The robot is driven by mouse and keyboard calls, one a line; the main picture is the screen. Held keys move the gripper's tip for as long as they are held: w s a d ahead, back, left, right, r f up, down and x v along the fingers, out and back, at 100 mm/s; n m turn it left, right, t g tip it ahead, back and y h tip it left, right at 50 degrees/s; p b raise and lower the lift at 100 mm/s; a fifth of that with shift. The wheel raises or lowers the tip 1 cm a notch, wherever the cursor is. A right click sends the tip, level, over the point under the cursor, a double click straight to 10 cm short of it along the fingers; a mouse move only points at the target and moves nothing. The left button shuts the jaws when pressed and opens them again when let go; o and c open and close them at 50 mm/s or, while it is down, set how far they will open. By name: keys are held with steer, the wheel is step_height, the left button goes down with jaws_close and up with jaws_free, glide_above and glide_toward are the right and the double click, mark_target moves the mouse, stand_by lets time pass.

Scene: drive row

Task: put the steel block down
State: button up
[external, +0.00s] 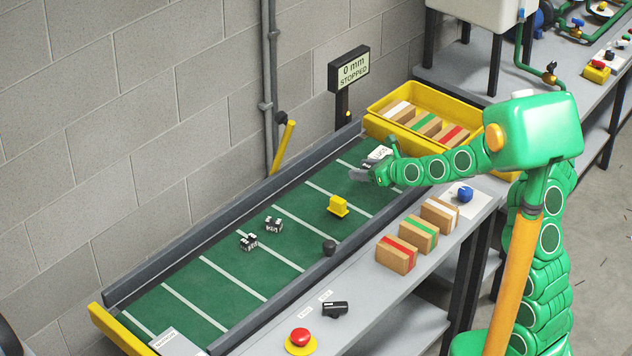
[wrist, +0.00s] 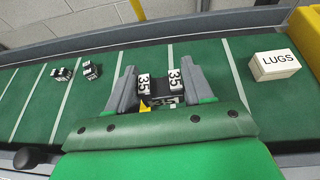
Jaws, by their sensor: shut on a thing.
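My gripper (wrist: 159,78) is shut on a dark block with white labels reading 35, which I take for the steel block (wrist: 163,101). The block sits between the two grey fingers in the wrist view, partly hidden by my gripper's green body. In the external view my gripper (external: 368,174) is over the right part of the green belt (external: 225,283), and the block cannot be made out there. I cannot tell whether the block touches the belt.
A white LUGS box (wrist: 275,66) lies on the belt to the right. A yellow piece (external: 338,206) and two dark labelled blocks (external: 248,242) (external: 273,224) stand further left. The sign (external: 352,70) reads 0 mm STOPPED.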

steer(key=shift+s+d+r, duration=0.2)
steer(key=shift+s+d, duration=0.1)
steer(key=shift+s, duration=0.1)
steer(key=shift+w+a+r+n+g+y, duration=1)
steer(key=shift+w+a+r+n+g, duration=0.9)
steer(key=shift+w+r, duration=1.5)
steer(key=s+a+f+n+g, duration=0.3)
steer(key=s+n+g, duration=0.15)
steer(key=s, duration=0.25)
steer(key=s+a+f+n+g, duration=0.3)
steer(key=s+f+n+g, duration=0.1)
steer(key=s+g, duration=0.25)
steer(key=shift+t, duration=0.3)
steer(key=shift+w+a+f, duration=1.25)
steer(key=shift+w+f, duration=0.25)
steer(key=shift+w, duration=0.2)
steer(key=shift+w+a+f, duration=1.2)
steer(key=shift+w+f, duration=0.3)
steer(key=shift+w, duration=0.15)
steer(key=shift+w+a+f, duration=1.25)
steer(key=shift+w+f, duration=0.25)
steer(key=shift+w, duration=0.2)
